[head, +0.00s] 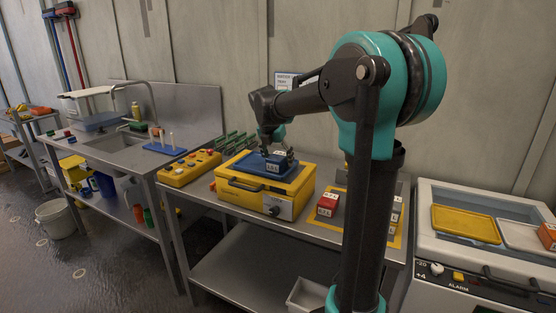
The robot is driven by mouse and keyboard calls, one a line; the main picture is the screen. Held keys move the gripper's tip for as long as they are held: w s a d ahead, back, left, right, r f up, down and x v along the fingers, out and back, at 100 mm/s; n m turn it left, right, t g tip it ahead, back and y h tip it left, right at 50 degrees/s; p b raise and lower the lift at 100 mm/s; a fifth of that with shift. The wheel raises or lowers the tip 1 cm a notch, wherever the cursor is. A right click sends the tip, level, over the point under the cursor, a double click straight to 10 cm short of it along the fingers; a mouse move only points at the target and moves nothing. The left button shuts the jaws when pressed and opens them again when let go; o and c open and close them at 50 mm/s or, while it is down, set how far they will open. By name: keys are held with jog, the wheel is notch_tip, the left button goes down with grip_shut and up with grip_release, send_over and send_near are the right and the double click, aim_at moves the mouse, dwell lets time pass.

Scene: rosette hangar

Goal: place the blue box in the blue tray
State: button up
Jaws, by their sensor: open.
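The blue tray (250,162) lies on top of a yellow case-like device on the middle table. A small blue box (272,168) with a white label is at the tray, and it appears to sit inside it. My gripper (278,154) points down just above and around the top of this box. Its jaws are open; whether a finger touches the box is too small to tell. The gripper partly hides the box and the back of the tray.
The yellow device (244,196) stands beside a yellow button panel (189,169). A red box (327,204) and other labelled boxes (395,217) stand on a yellow-edged area to the right, partly behind my arm. A sink bench (100,153) is at left, a white appliance (455,262) at right.

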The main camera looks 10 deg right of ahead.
jog(key=v, duration=1.2)
